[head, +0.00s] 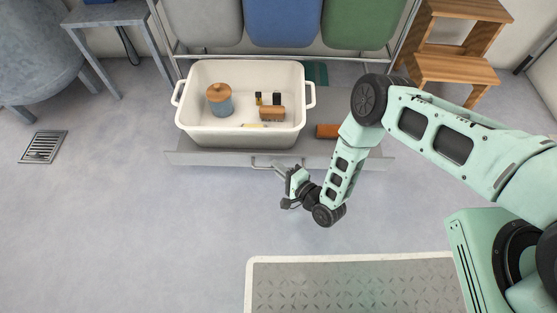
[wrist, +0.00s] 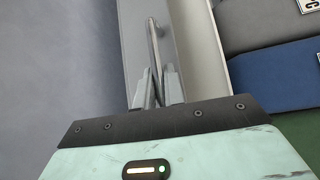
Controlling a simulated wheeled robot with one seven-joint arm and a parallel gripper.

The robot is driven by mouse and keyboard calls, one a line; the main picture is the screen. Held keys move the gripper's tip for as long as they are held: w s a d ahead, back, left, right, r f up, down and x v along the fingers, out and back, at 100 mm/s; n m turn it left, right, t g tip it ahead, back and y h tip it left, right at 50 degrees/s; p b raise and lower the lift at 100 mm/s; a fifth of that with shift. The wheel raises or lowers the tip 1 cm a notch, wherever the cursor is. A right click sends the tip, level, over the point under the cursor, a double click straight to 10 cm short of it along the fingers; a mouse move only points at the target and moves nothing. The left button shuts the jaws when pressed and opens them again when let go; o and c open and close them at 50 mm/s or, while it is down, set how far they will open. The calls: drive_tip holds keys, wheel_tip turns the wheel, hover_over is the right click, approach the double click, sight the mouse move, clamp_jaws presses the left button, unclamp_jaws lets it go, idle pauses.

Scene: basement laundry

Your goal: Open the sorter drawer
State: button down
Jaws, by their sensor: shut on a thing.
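The sorter drawer (head: 215,159) is a wide grey drawer low under the hanging laundry bags. Its front shows below the white tub, with a bar handle (head: 262,164) in the middle. My gripper (head: 281,170) reaches the handle from the front right. In the wrist view, its two grey fingers (wrist: 157,88) are closed around the handle bar (wrist: 154,45), beside the grey drawer front (wrist: 133,30). The drawer's front edge lies well forward of the bags. The tub hides much of the drawer.
The white tub (head: 240,137) holds a wooden-lidded jar (head: 219,100), a brush (head: 272,114) and small items. A brown item (head: 327,131) lies right of it. A textured mat (head: 350,285) lies at the front. Wooden steps (head: 456,67) stand back right.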

idle(0.3)
drive_tip(key=c, duration=1.5)
unclamp_jaws()
drive_tip(key=shift+s+d, duration=0.1)
drive_tip(key=p+v, duration=0.3)
drive_tip(key=v, duration=0.4)
drive_tip(key=shift+s+d, duration=0.1)
drive_tip(key=shift+s, duration=0.05)
